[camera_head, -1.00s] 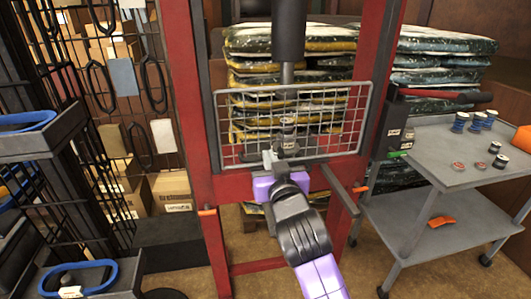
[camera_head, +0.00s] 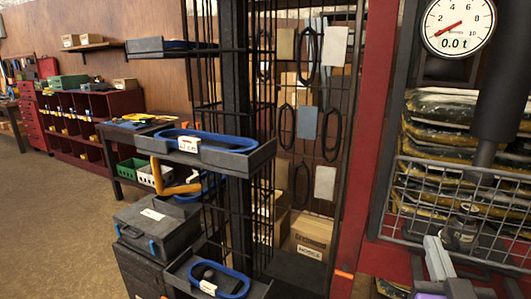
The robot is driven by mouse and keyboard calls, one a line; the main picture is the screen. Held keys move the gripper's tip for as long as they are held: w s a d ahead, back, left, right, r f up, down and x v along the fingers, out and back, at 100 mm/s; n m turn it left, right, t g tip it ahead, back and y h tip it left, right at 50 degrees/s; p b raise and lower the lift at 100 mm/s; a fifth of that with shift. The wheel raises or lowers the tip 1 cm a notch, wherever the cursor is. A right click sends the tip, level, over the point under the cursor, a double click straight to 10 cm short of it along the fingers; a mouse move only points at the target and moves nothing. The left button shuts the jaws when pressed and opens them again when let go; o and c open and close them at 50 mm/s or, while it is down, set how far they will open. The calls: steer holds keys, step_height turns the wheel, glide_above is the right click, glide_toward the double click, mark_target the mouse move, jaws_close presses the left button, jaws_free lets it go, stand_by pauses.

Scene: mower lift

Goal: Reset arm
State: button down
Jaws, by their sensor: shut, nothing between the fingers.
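My gripper (camera_head: 437,258) shows at the lower right, in front of the red press frame (camera_head: 372,120). Its pale fingers are shut and hold nothing that I see. It is just in front of the lower part of the wire mesh guard (camera_head: 410,205); I cannot tell whether it touches it. Most of my arm is out of the picture, with only a bit of its purple part at the bottom edge. The dark press cylinder (camera_head: 503,95) and its rod stand behind the guard. A round gauge (camera_head: 458,25) above reads about 0.0 t.
A black rack with trays (camera_head: 235,160) holding blue belts stands left of the press. Black cases (camera_head: 160,225) stand beside it. Cardboard boxes (camera_head: 310,235) and hanging belts are behind the mesh. Open brown floor (camera_head: 50,220) lies at the left.

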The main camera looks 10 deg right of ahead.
steer(key=s+a+f+n+t+y, duration=0.1)
steer(key=s+a+f+n+y, duration=0.3)
steer(key=s+a+f, duration=0.6)
steer(key=s+a+f+g+y, duration=0.1)
steer(key=s+f, duration=0.1)
steer(key=s, duration=0.5)
steer(key=s+a+f+g+y+p, duration=0.1)
steer(key=s+a+f, duration=0.1)
steer(key=s, duration=0.5)
steer(key=s+a+f+g+y, duration=0.2)
steer(key=s+f, duration=0.2)
steer(key=s, duration=0.3)
steer(key=shift+s+a, duration=0.2)
steer(key=shift+s, duration=0.2)
steer(key=shift+d, duration=0.1)
